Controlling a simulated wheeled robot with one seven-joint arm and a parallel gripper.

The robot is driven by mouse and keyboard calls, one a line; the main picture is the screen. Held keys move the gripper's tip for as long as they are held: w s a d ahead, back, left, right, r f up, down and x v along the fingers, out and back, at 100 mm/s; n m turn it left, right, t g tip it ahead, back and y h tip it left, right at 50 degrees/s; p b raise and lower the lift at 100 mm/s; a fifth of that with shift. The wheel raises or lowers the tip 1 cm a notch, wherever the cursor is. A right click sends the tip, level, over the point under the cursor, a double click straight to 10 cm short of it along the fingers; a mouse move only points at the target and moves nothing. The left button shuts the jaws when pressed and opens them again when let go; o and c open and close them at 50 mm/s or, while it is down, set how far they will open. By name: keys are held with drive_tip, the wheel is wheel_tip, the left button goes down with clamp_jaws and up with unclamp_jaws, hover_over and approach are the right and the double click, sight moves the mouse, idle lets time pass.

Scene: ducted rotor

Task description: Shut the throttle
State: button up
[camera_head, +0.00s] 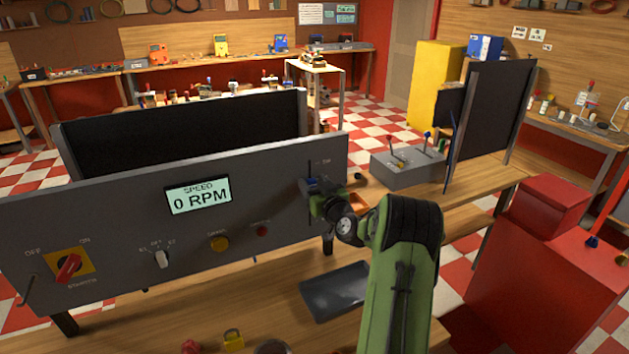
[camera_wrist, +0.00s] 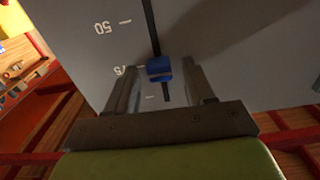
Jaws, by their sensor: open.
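The throttle is a blue slider knob (camera_wrist: 159,68) in a dark vertical slot on the grey control panel (camera_head: 115,225). In the wrist view the knob is about level with the mark that seems to read 75; a 50 mark lies farther up the picture. My gripper (camera_wrist: 163,82) is open, with one finger on each side of the knob. I cannot tell whether either finger touches it. In the head view my gripper (camera_head: 316,197) is at the right end of the panel and partly hides the slider. The display (camera_head: 198,195) reads 0 RPM.
A dark tablet-like slab (camera_head: 335,291) lies below. A grey lever box (camera_head: 408,167) stands to the right.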

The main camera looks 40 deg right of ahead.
sight(310, 222)
clamp_jaws()
drive_tip(key=shift+f, duration=0.1)
idle(0.3)
wheel_tip(310, 222, down, 15)
drive_tip(key=b, duration=2)
drive_tip(key=shift+s+f, duration=0.1)
drive_tip(key=shift+f, duration=0.25)
drive_tip(key=shift+c, duration=1.1)
unclamp_jaws()
drive_tip(key=shift+o, duration=1.1)
drive_tip(key=shift+r, duration=0.2)
